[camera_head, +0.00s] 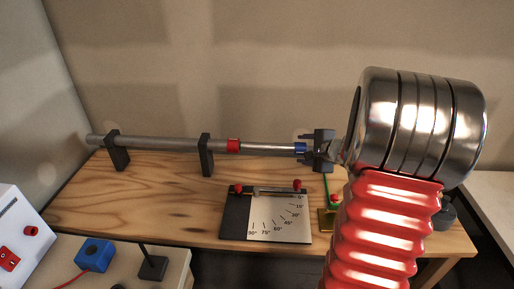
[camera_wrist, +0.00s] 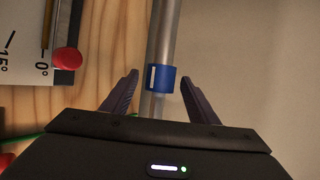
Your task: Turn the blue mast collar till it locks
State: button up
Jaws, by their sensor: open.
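The blue mast collar (camera_head: 300,148) sits on the thin silver mast tube (camera_head: 268,149), near its right end. In the wrist view the blue collar (camera_wrist: 162,77) carries a white mark on its left side. My gripper (camera_head: 322,149) is at the right end of the mast. In the wrist view its two fingers (camera_wrist: 160,86) are open, one on each side of the tube, with gaps between them and the collar.
Two dark brackets (camera_head: 206,155) hold the mast above the wooden table (camera_head: 165,196). An angle plate (camera_head: 280,220) with red knobs lies in front of it. A green and yellow item (camera_head: 327,218) stands right of the plate. A blue box (camera_head: 95,255) is at the lower left.

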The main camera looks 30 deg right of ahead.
jog(key=shift+w+d+r+m+g+y, duration=0.2)
jog(key=shift+g+y, duration=0.3)
jog(key=shift+g, duration=0.45)
jog(key=shift+w+r+m+g+y, duration=0.1)
jog(key=shift+m+g+y, duration=0.3)
jog(key=shift+g, duration=0.55)
jog(key=shift+w+d+r+m+g+y, duration=0.15)
jog(key=shift+g+y, duration=0.35)
jog(key=shift+g, duration=0.3)
jog(key=shift+w+d+f+m+g+y, duration=0.15)
jog(key=shift+g+y, duration=0.35)
jog(key=shift+g, duration=0.3)
jog(key=shift+r, duration=0.25)
jog(key=v, duration=1.3)
jog(key=s+a+r+n+h, duration=0.1)
jog(key=s+a+n, duration=0.2)
jog(key=a, duration=1.1)
jog(key=s+a+r+n, duration=0.2)
jog(key=s+a+n, duration=0.1)
jog(key=a+n, duration=0.7)
jog(key=a, duration=0.4)
jog(key=shift+r+h, duration=0.15)
jog(key=shift+h, duration=0.25)
jog(key=shift+d, duration=0.1)
